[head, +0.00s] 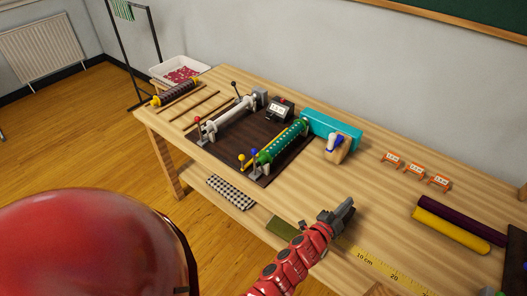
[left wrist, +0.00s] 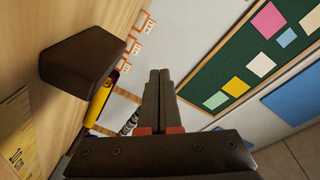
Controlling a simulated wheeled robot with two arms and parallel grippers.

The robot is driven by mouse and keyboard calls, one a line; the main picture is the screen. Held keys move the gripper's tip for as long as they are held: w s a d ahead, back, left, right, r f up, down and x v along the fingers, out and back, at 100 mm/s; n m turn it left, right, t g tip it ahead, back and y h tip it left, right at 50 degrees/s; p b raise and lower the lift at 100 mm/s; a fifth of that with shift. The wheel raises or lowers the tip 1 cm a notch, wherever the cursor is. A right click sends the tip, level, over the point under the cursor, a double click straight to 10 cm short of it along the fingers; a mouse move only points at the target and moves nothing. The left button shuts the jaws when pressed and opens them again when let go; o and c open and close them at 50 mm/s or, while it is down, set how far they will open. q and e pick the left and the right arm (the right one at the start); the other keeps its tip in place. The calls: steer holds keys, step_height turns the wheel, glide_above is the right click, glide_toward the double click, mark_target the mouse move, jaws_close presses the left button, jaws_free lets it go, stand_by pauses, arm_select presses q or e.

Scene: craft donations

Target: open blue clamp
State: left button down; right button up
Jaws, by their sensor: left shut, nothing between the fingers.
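The clamp with a blue knob (head: 242,157) stands at the near end of the green patterned roller (head: 278,142), on the dark board. A yellow-knobbed lever (head: 253,152) stands close beside it. I cannot tell from the picture whether the blue clamp is closed. My left gripper (head: 346,208) is shut and empty above the front of the table, to the right of the blue clamp and well apart from it. In the left wrist view, its fingers (left wrist: 160,88) are pressed together with nothing between them. My right gripper is not in view.
A grey roller (head: 228,117) with a red-knobbed lever (head: 198,120) stands left of the green one. A teal box (head: 331,131), a wooden block (head: 337,152), small orange-framed cards (head: 392,159) and a yellow roll (head: 450,235) lie to the right. A tape measure (head: 375,262) runs along the front.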

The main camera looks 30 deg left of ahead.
arm_select(q)
steer(key=w+a+f+y, duration=0.1)
steer(key=a+f+g+y, duration=0.1)
steer(key=a, duration=0.1)
steer(key=w+a+y, duration=0.1)
steer(key=a+y, duration=0.1)
steer(key=shift+w+a+f, duration=0.15)
steer(key=shift+w+f, duration=0.2)
steer(key=shift+f, duration=0.05)
steer(key=a+y, duration=0.1)
steer(key=a, duration=0.1)
steer(key=a+g+y, duration=0.1)
steer(key=a+y, duration=0.1)
steer(key=a, duration=0.1)
steer(key=a+g+y, duration=0.1)
steer(key=a+y, duration=0.1)
steer(key=shift+w+a+r+n, duration=0.25)
steer(key=shift+a+r+n, duration=0.05)
steer(key=shift+r, duration=0.05)
steer(key=s+a+r+n+g+y, duration=0.3)
steer(key=s+a+r+g+y, duration=0.2)
steer(key=a, duration=0.5)
step_height(320, 180, up, 2)
steer(key=y, duration=0.3)
steer(key=shift+a+r, duration=0.15)
steer(key=shift+w, duration=0.1)
